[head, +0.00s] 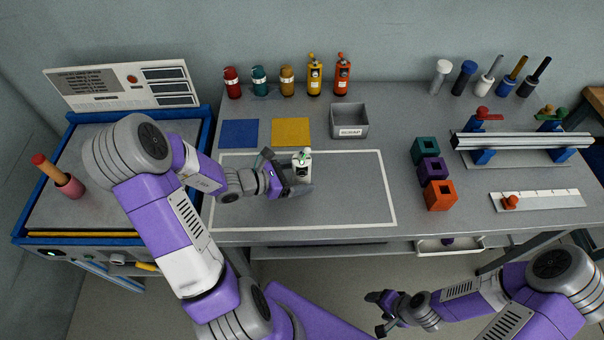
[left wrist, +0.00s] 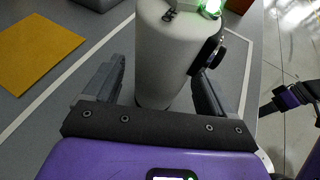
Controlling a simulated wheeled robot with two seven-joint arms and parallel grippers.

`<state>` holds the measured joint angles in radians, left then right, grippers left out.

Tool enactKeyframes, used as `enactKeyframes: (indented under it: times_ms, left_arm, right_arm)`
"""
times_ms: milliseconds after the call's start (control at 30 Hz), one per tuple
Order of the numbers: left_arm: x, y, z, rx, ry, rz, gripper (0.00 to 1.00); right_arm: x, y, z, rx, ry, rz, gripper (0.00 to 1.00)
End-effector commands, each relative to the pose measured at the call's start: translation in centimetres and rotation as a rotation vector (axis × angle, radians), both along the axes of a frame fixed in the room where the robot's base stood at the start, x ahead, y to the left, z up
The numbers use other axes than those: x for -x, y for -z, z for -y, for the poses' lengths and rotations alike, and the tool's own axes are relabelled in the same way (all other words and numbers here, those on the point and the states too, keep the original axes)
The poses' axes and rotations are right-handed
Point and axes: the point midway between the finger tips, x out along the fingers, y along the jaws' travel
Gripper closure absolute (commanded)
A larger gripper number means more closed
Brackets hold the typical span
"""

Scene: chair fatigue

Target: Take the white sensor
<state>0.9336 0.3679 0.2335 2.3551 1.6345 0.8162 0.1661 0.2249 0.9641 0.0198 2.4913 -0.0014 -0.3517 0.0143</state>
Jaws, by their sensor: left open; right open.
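The white sensor (head: 302,163) stands upright on the grey bench inside the white-outlined area, with a green light on top. In the left wrist view the sensor (left wrist: 168,55) is a white cylinder with a lit green top and a black fitting on its side. My left gripper (head: 286,173) is open, low over the bench, with one finger on each side of the sensor. In the left wrist view gaps show between the fingers and the sensor; contact is not clear. My right gripper (head: 377,313) is open and empty, in front of the bench.
A grey bin (head: 349,121), a yellow mat (head: 291,131) and a blue mat (head: 239,133) lie behind the sensor. Coloured blocks (head: 438,194) stand to the right. Bottles (head: 314,77) line the back. The outlined area right of the sensor is clear.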

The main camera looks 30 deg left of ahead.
Motion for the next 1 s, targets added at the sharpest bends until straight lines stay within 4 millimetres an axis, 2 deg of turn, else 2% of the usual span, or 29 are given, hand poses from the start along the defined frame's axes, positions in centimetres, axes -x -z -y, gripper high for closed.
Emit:
enactKeyframes:
  times_ms: [33,200,433,833,1000]
  left_arm:
    - [-0.6,0.6,0.5,0.002,0.004,0.001,0.15]
    - [-1.9,1.1,1.4,0.0,0.002,0.0,0.15]
    - [-2.0,1.1,1.4,-0.001,0.001,-0.001,0.15]
    - [-2.0,1.1,1.4,-0.001,0.001,-0.001,0.75]
    - [-2.0,1.1,1.4,-0.001,0.001,-0.001,0.75]
  right_arm:
    - [0.0,0.6,0.0,0.0,0.0,0.0,0.3]
    - [0.0,1.0,0.0,0.0,0.0,0.0,0.3]
    - [0.0,1.0,0.0,0.0,0.0,0.001,0.3]
    - [0.0,1.0,0.0,0.0,0.0,0.001,0.3]
    - [0.0,1.0,0.0,0.0,0.0,0.0,0.3]
